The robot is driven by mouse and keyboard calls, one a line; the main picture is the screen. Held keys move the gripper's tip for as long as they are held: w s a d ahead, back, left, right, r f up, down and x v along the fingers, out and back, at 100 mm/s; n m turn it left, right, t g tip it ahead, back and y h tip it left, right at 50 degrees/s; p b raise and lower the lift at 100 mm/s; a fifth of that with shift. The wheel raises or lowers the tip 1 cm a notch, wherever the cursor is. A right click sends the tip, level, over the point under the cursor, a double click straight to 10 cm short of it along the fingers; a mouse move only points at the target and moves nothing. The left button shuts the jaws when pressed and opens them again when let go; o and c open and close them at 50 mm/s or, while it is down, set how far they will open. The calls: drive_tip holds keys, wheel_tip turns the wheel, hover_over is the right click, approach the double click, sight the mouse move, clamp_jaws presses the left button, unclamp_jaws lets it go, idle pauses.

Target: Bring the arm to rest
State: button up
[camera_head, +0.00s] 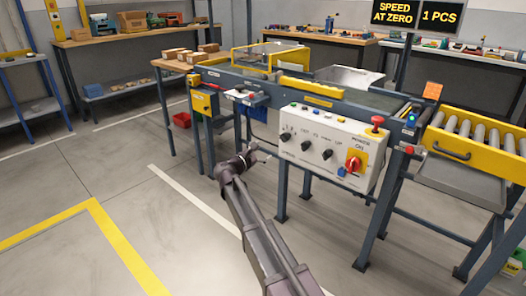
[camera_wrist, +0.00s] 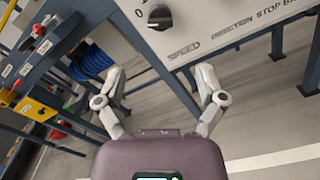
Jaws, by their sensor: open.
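My gripper (camera_head: 262,155) is at the end of my arm, which reaches up from the bottom of the head view. It is in front of the conveyor station, left of and below the white control panel (camera_head: 318,153). In the wrist view my gripper (camera_wrist: 160,82) has its two fingers spread wide, with nothing between them. The panel (camera_wrist: 215,30) shows ahead of and above the fingers, with a black knob (camera_wrist: 159,17) above the label SPEED. No contact between fingers and panel shows.
A conveyor frame (camera_head: 368,215) stands on legs around the panel. A yellow roller section (camera_head: 480,140) is at right. A red bin (camera_head: 181,120) lies on the floor at left. Signs read SPEED AT ZERO (camera_head: 392,13) and 1 PCS (camera_head: 440,17). The floor at left (camera_head: 100,175) is clear.

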drive_tip(key=s+d+f+m+g+y+p, duration=0.1)
drive_tip(key=s+d+f+m+g, duration=0.3)
drive_tip(key=d, duration=0.3)
drive_tip(key=s+d+f+m+g+y+p, duration=0.1)
drive_tip(key=s+d+f+m+g, duration=0.1)
drive_tip(key=s+d+m, duration=0.35)
drive_tip(key=s+d+f+m+g+y+p, duration=0.1)
drive_tip(key=s+d+f+m+g, duration=0.3)
drive_tip(key=d, duration=0.5)
drive_tip(key=s+d+f+m+g+y+p, duration=0.15)
drive_tip(key=s+m+y, duration=0.3)
drive_tip(key=s, duration=0.55)
drive_tip(key=s+d+f+m+g+y+p, duration=0.1)
drive_tip(key=s+d+m+g+y+p, duration=0.3)
drive_tip(key=s, duration=0.6)
wheel_tip(320, 180, up, 37)
drive_tip(key=a+t+p, duration=0.1)
drive_tip(key=a+p, duration=0.1)
drive_tip(key=p, duration=3.2)
drive_tip(key=shift+m+h+p, duration=0.3)
drive_tip(key=shift+m+h, duration=0.05)
drive_tip(key=shift+m, duration=0.05)
drive_tip(key=shift+s, duration=0.1)
